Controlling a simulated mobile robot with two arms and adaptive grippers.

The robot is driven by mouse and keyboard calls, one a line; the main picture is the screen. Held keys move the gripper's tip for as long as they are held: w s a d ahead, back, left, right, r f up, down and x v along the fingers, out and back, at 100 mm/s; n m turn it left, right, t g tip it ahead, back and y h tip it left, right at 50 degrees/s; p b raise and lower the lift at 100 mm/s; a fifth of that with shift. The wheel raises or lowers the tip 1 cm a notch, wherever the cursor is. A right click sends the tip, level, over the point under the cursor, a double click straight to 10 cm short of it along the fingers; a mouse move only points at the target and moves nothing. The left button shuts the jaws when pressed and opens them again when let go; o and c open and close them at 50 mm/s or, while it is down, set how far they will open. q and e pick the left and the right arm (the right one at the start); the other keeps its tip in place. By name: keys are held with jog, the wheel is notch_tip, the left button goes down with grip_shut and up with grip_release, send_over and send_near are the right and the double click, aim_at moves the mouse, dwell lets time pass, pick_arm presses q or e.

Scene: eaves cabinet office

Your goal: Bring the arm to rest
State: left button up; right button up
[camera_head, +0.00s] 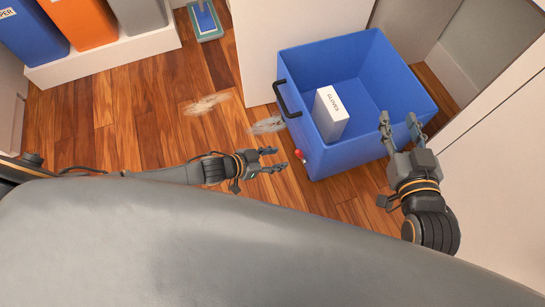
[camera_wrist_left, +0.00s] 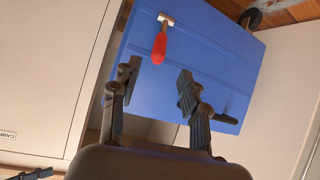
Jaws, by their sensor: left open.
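My left gripper (camera_head: 279,160) is open and empty, low over the wood floor and left of the blue bin (camera_head: 350,162). In the left wrist view, its two fingers (camera_wrist_left: 158,82) stand apart in front of the blue bin wall (camera_wrist_left: 215,65), with nothing between them. My right gripper (camera_head: 398,124) has its fingers apart and empty, in front of the bin's near right side. A white box (camera_head: 330,116) with dark lettering, apparently "GLOVES", stands inside the bin.
A red-handled item (camera_wrist_left: 159,48) is on the bin's outer wall. A black handle (camera_head: 284,97) juts from its left. Blue, orange and grey bins (camera_head: 80,20) stand back left. A dustpan-like item (camera_head: 205,20) and pale smudges (camera_head: 206,104) lie on the floor.

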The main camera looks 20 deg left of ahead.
pick_arm(q)
jog(key=shift+s+a+r, duration=0.3)
dwell(0.5)
